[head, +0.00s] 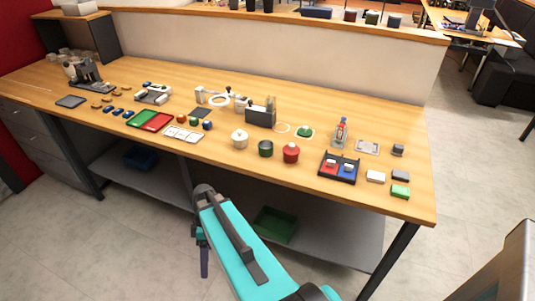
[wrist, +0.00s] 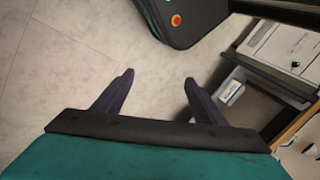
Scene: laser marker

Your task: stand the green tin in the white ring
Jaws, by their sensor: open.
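The green tin (head: 265,148) stands upright near the front edge of the workbench, between a white pot (head: 239,139) and a red pot (head: 291,152). Its top looks dark. A thin pale ring (head: 282,128), which looks like the white ring, lies flat on the bench behind the tin and slightly right. Nothing stands in it. My gripper (head: 203,262) hangs below and in front of the bench, well away from the tin. In the wrist view my gripper (wrist: 158,77) is open, with nothing between its fingers; neither tin nor ring shows there.
A dark box (head: 261,112) stands behind the ring. A black tray (head: 339,168) with red and blue parts is farther right. A lower shelf (head: 317,238) runs under the bench.

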